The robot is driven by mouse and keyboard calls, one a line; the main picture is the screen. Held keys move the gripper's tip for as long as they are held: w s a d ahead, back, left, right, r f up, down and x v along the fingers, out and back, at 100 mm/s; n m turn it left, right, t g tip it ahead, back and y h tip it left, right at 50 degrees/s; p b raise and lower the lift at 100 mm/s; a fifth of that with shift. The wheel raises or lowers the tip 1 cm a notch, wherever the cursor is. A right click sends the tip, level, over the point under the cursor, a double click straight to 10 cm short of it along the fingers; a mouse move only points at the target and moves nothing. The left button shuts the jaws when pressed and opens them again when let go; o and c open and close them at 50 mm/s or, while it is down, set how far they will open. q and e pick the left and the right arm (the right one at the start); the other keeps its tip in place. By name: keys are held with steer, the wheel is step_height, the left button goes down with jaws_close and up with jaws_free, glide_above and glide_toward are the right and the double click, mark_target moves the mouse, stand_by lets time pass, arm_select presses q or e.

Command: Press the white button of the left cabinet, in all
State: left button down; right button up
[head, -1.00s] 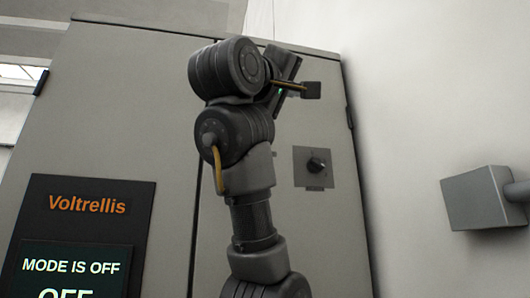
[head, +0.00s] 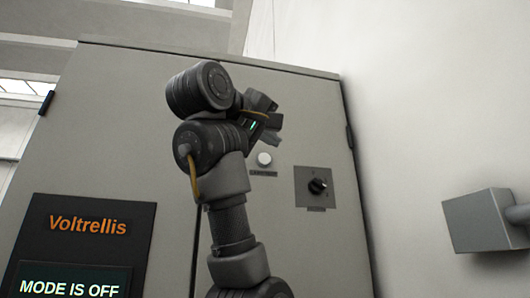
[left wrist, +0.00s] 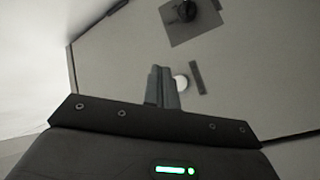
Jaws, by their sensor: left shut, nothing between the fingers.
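The white button (head: 264,159) is a small round knob on the right door of the grey cabinet (head: 110,130), with a dark label strip below it. In the head view my left gripper (head: 272,124) is just above the button, and the button is in plain sight. In the left wrist view the shut, empty fingers (left wrist: 160,72) reach toward the door and cover part of the white button (left wrist: 181,82). I cannot tell whether they touch it. My right gripper is not in view.
A black rotary knob (head: 317,186) on a square plate sits right of the button. A "Voltrellis" panel (head: 85,225) reading "MODE IS OFF" is at lower left. A grey box (head: 478,222) projects from the white wall (head: 430,90) at right.

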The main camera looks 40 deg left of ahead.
mark_target(263, 153)
arm_select(q)
steer(key=shift+w+a, duration=0.6)
steer(key=shift+a, duration=0.25)
steer(key=shift+w+a, duration=0.6)
steer(key=shift+a, duration=0.3)
steer(key=shift+w+a, duration=0.6)
steer(key=shift+a, duration=0.25)
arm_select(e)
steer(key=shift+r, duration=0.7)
arm_select(q)
steer(key=shift+w+a, duration=0.2)
steer(key=shift+a, duration=0.1)
steer(key=shift+w+a, duration=0.25)
steer(key=shift+a, duration=0.1)
steer(key=shift+s+d, duration=0.1)
steer(key=shift+d, duration=0.1)
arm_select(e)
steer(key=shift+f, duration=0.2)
arm_select(q)
steer(key=shift+s+d+f, duration=0.1)
steer(key=shift+s+d, duration=0.25)
steer(key=shift+d, duration=0.15)
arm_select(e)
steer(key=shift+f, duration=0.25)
